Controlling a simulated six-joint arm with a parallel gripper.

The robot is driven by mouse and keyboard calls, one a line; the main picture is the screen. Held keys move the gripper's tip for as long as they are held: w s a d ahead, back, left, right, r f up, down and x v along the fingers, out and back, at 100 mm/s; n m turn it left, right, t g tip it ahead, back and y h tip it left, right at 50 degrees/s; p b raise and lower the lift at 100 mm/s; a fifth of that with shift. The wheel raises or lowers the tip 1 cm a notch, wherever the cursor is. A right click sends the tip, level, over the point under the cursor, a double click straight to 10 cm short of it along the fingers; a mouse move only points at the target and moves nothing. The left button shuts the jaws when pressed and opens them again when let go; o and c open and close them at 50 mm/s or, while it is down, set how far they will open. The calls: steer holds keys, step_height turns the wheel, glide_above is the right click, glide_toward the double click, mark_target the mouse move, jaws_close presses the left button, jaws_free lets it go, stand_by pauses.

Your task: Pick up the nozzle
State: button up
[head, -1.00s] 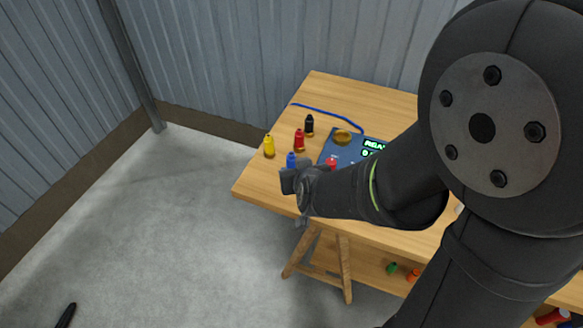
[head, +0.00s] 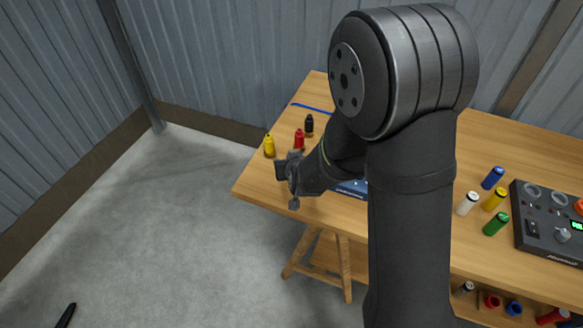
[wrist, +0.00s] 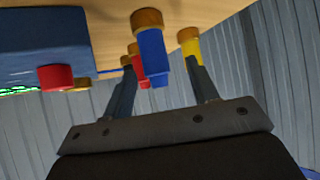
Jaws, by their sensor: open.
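The task does not say which nozzle is meant. Several small coloured nozzles stand on the wooden table: yellow (head: 269,146), red (head: 299,140) and black (head: 309,125). A blue nozzle (wrist: 152,55) with a brass-coloured base shows in the wrist view, where the table is at the top. In the head view my gripper hides the blue nozzle. The yellow nozzle (wrist: 190,45) shows behind the right finger.
A blue box (wrist: 40,45) with a red knob (wrist: 55,77) sits beside the nozzles, mostly hidden by my arm in the head view. White, blue, yellow and green cylinders and a dark control panel (head: 548,225) stand on the table's right. Loose parts lie on a lower shelf.

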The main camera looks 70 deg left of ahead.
steer(key=shift+w+x, duration=0.15)
steer(key=shift+x, duration=1.1)
steer(key=shift+w+x, duration=0.1)
steer(key=shift+x, duration=1.15)
steer(key=shift+r, duration=0.1)
steer(key=c, duration=1.1)
steer(key=shift+c, duration=0.3)
